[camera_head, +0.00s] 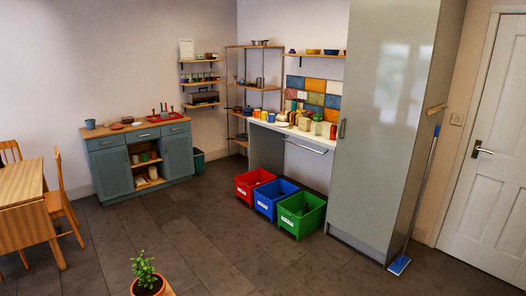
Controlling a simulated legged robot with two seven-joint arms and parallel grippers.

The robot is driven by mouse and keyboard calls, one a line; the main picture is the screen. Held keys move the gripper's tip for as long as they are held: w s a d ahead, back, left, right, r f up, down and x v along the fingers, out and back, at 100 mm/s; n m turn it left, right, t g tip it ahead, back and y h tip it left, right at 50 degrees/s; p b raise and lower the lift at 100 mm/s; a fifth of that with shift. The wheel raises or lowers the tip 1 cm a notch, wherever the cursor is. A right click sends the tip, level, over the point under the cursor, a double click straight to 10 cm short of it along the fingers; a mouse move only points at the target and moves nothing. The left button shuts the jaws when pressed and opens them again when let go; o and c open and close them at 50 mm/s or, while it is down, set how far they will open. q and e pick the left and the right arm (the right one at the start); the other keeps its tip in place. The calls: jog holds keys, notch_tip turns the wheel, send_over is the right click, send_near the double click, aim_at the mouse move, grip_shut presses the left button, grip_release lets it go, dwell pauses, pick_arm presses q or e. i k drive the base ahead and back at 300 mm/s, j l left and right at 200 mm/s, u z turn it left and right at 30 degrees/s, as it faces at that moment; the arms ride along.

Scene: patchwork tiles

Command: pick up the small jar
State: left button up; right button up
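Several small containers stand on the white counter (290,127) at the back, below the patchwork tiles (313,96). More small containers stand on the wall shelves (201,81) at the back left. Neither of my grippers is in view.
Red (255,190), blue (275,207) and green (302,220) crates stand on the floor before the counter. A tall grey cabinet (380,130) and a mop (424,190) are at the right. A blue sideboard (112,172), wooden table (22,188) and potted plant (146,275) also show. The middle floor is clear.

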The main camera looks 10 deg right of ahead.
aim_at(318, 128)
jog(key=i+l+z, duration=0.35)
jog(key=i, duration=0.9)
jog(key=i+l+z, duration=0.1)
jog(key=i+z, duration=0.25)
jog(key=i, duration=0.9)
jog(key=i+u, duration=0.1)
jog(key=i, duration=0.4)
jog(key=i+l+u, duration=0.1)
jog(key=i, duration=0.45)
jog(key=i+l+u, duration=0.1)
jog(key=i, duration=0.4)
jog(key=i+l+u, duration=0.1)
jog(key=i+l, duration=0.15)
jog(key=i, duration=0.25)
jog(key=i+l+u, duration=0.1)
jog(key=i, duration=0.4)
jog(key=i+l+u, duration=0.1)
jog(key=i, duration=0.3)
jog(key=i+l+u, duration=0.15)
jog(key=i, duration=0.3)
